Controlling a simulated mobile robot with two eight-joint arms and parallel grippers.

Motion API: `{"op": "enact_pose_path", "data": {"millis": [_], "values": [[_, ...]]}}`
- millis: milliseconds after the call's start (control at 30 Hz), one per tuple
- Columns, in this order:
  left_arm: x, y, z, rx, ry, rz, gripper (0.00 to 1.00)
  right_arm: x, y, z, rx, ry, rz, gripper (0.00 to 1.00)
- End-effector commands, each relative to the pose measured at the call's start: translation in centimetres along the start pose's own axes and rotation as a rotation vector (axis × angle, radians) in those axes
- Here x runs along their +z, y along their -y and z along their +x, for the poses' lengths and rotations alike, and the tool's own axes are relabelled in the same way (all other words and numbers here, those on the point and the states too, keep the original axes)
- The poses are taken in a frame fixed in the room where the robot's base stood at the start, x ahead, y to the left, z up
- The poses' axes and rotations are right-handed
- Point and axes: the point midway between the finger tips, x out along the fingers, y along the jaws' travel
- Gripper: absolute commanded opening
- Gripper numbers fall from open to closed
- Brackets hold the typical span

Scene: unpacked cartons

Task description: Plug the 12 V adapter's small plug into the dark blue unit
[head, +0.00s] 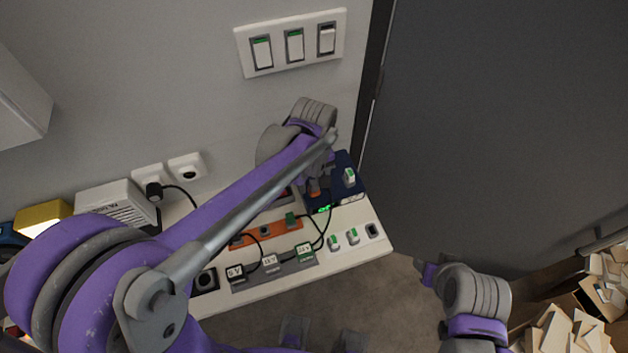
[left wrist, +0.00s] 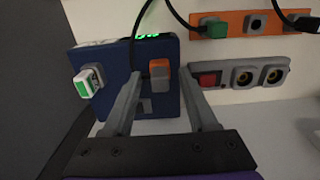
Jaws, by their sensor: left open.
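The dark blue unit (head: 346,160) stands at the right end of the white shelf; in the left wrist view its face (left wrist: 112,62) fills the left middle. A green-lit display (left wrist: 147,36) is on it, and a black cable hangs before it. My left gripper (left wrist: 160,100) is open at the unit. Its fingers stand either side of a grey and orange piece (left wrist: 160,75) on the unit; I cannot tell whether they touch it. Labelled adapters, including a middle one (head: 269,262) that seems marked 12 V, sit in a grey strip. Which plug is the 12 V one is unclear.
An orange strip (left wrist: 240,22) holds a green plug (left wrist: 215,27) and a dark plug. A green and white switch-like part (left wrist: 88,84) juts from the unit. A grey strip with a red switch (left wrist: 207,79) lies nearby. A dark door (head: 490,120) is close on the right.

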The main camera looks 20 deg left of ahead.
Motion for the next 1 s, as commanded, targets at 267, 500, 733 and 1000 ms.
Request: {"op": "enact_pose_path", "data": {"millis": [267, 500, 733, 1000], "values": [[0.0, 0.0, -2.9, 0.0, 0.0, 0.0, 0.58, -0.3, 0.0, -0.3, 0.0, -0.002, 0.0, 0.5], [0.0, 0.0, -7.8, 0.0, 0.0, 0.0, 0.58, -0.6, 0.0, -0.7, 0.0, -0.005, 0.0, 0.5], [0.0, 0.0, -10.5, 0.0, 0.0, 0.0, 0.58, -0.8, 0.0, -0.8, 0.0, -0.006, 0.0, 0.5], [0.0, 0.0, -10.8, 0.0, 0.0, 0.0, 0.58, -0.8, 0.0, -0.8, 0.0, -0.006, 0.0, 0.5]]}}
